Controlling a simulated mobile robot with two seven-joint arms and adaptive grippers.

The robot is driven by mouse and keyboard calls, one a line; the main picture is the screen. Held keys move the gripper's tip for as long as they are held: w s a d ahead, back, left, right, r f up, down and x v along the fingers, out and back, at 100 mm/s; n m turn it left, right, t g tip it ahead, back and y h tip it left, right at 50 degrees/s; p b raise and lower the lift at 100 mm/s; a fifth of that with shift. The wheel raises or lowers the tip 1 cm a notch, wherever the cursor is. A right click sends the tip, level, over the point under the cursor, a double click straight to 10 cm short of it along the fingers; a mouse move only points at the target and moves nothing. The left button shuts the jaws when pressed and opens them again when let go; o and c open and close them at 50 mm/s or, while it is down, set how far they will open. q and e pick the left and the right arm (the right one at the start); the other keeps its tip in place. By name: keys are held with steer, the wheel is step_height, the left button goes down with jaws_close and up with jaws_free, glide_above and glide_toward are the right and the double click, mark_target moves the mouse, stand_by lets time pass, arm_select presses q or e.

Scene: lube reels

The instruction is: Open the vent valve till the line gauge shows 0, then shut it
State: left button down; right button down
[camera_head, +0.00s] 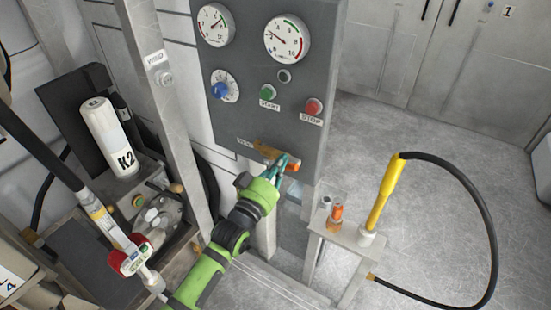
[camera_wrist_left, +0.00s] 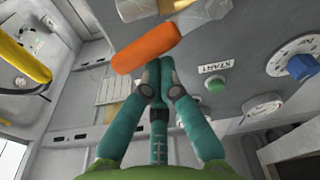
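The vent valve (camera_head: 264,147) is a brass body low on the grey panel, with an orange handle (camera_head: 293,167) at its right end. The handle is large in the left wrist view (camera_wrist_left: 146,48). My left gripper (camera_head: 283,163) is at the handle. Its teal fingertips (camera_wrist_left: 158,68) are drawn together right at the handle's near edge; I cannot tell if they touch it. Two round gauges are above: a left one (camera_head: 215,25), needle toward upper right, and a right one (camera_head: 287,40), needle toward upper left. I cannot tell which is the line gauge. My right gripper is out of view.
The panel (camera_head: 228,118) also carries a blue knob (camera_head: 220,90), a green START button (camera_head: 268,92) and a red STOP button (camera_head: 313,106). A yellow nozzle (camera_head: 385,195) with a black hose stands on a small stand at right. A metal post (camera_head: 165,110) rises at left.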

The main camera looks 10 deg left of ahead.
arm_select(q)
steer(key=shift+s+d+f+m+h, duration=0.1)
steer(key=shift+d+f+m+h, duration=0.2)
steer(key=shift+m, duration=0.55)
steer(key=shift+d+f+m+h, duration=0.1)
steer(key=shift+f+m, duration=0.3)
steer(key=shift+m, duration=0.45)
